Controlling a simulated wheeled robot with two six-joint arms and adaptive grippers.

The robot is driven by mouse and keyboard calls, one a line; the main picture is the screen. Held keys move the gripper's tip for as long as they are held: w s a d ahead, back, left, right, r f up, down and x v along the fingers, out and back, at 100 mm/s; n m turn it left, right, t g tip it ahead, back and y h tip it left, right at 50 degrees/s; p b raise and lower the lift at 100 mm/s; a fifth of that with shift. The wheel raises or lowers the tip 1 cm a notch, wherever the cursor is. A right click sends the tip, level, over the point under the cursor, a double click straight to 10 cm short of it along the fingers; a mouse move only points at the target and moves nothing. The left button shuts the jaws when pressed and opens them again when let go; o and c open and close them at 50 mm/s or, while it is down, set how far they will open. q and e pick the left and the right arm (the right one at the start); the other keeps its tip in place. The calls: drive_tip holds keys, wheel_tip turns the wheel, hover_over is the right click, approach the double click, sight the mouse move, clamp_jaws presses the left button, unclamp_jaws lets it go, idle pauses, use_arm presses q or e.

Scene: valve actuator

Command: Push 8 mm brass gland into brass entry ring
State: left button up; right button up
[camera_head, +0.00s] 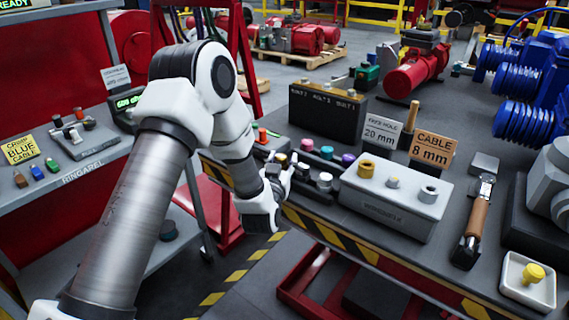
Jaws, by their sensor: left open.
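A grey box (388,207) on the bench has a row of three fittings on top. At its left is a brass ring (366,168), in the middle a small pale fitting (393,182), at its right a grey ring (429,194). A brass-coloured piece (281,159) shows just beyond my left gripper (285,174); I cannot tell whether they touch. The gripper is open at the bench's front edge, left of the box. A yellow brass-like piece (533,274) lies in a white tray (526,292) at the lower right. My right gripper is out of view.
Small coloured caps, including a teal one (326,152), stand behind the gripper. Signs read "20 mm" (381,129) and "CABLE 8 mm" (431,148). A wooden-handled tool (474,220) lies right of the box. A side shelf (85,160) stands at the left.

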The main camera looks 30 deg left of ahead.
use_arm(q)
drive_tip(key=shift+a, duration=0.15)
drive_tip(key=shift+c, duration=0.4)
drive_tip(key=c, duration=0.7)
drive_tip(key=shift+c, duration=0.2)
